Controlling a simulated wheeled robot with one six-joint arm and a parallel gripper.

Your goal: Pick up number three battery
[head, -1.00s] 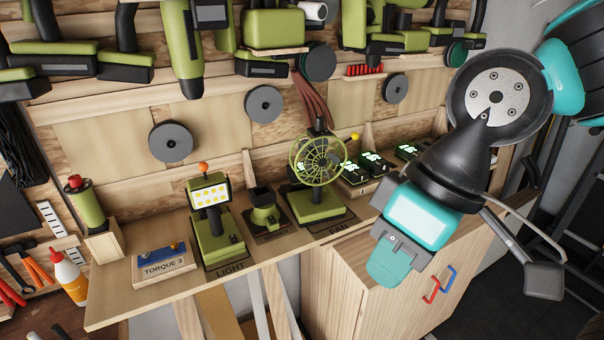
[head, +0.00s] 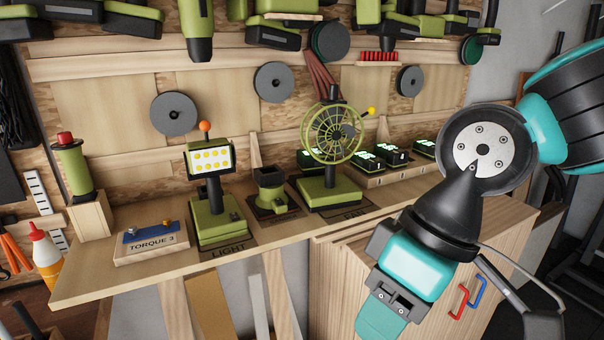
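Several black batteries with green-lit displays stand in a row on a wooden rack right of the fan: one battery (head: 366,162) nearest the fan, one (head: 392,156) in the middle and one (head: 425,148) at the right end. Another green-lit block (head: 306,161) shows partly behind the fan. The digits are too small to read, so I cannot tell which is number three. My gripper (head: 381,318), teal and black, hangs in front of the cabinet, below and in front of the batteries and apart from them. Its fingertips are seen from behind, so their opening is hidden.
The green fan (head: 330,190), an empty-looking charger (head: 271,196), the work light (head: 213,220) and a TORQUE 3 block (head: 151,246) stand along the bench shelf (head: 95,284). The cabinet (head: 340,285) has red and blue handles. Tools hang above; the cabinet top right of the batteries is partly clear.

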